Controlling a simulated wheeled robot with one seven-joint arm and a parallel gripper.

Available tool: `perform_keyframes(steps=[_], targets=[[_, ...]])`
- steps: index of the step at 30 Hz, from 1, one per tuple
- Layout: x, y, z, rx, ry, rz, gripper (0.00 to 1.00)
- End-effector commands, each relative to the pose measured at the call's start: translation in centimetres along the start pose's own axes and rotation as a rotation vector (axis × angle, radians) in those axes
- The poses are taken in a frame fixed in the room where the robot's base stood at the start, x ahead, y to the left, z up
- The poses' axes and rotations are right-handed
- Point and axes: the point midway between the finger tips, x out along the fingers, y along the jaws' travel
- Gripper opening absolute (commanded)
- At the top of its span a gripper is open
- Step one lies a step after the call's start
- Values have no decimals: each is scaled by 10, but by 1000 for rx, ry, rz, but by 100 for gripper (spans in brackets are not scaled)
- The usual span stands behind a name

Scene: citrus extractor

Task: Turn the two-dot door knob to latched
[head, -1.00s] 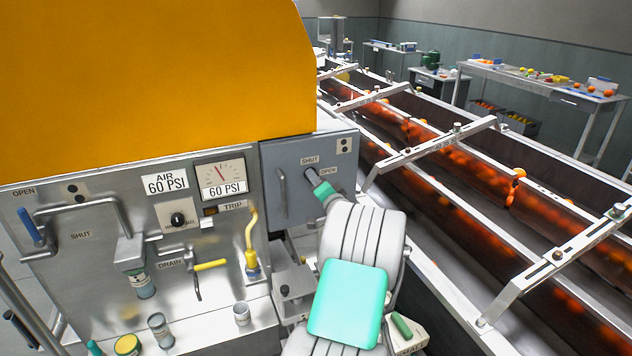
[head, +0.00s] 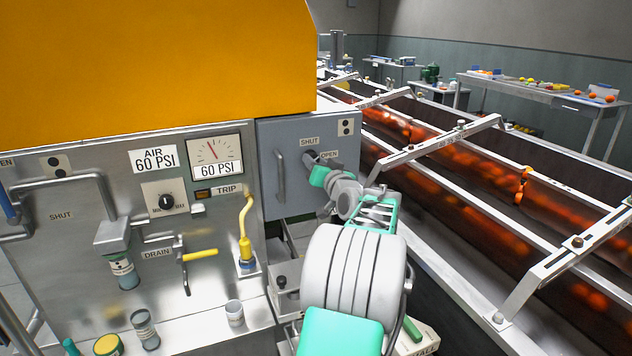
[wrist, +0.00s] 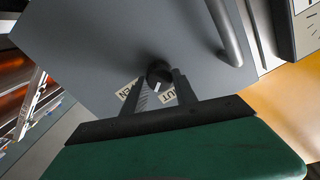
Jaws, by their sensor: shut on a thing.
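The mark lies between the OPEN label (wrist: 127,92) and the SHUT label (wrist: 165,96), both partly covered by my fingers. My gripper (wrist: 161,84) is shut on the knob, one finger on each side. In the head view my gripper (head: 313,160) hides most of the knob, just under the SHUT label.
A vertical handle (head: 280,176) is on the same door, left of the knob. A yellow lever (head: 246,225) and a drain valve (head: 198,256) are on the panel to the left. The conveyor rails (head: 440,145) run close on the right.

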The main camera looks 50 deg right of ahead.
Motion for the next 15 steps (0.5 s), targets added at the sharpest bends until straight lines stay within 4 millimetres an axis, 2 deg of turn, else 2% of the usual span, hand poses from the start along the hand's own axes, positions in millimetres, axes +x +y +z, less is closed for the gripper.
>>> perform_keyframes(steps=[1,15], targets=[[0,3,10,-45,1,-1,0],[0,2,8,-491,1,-1,0]])
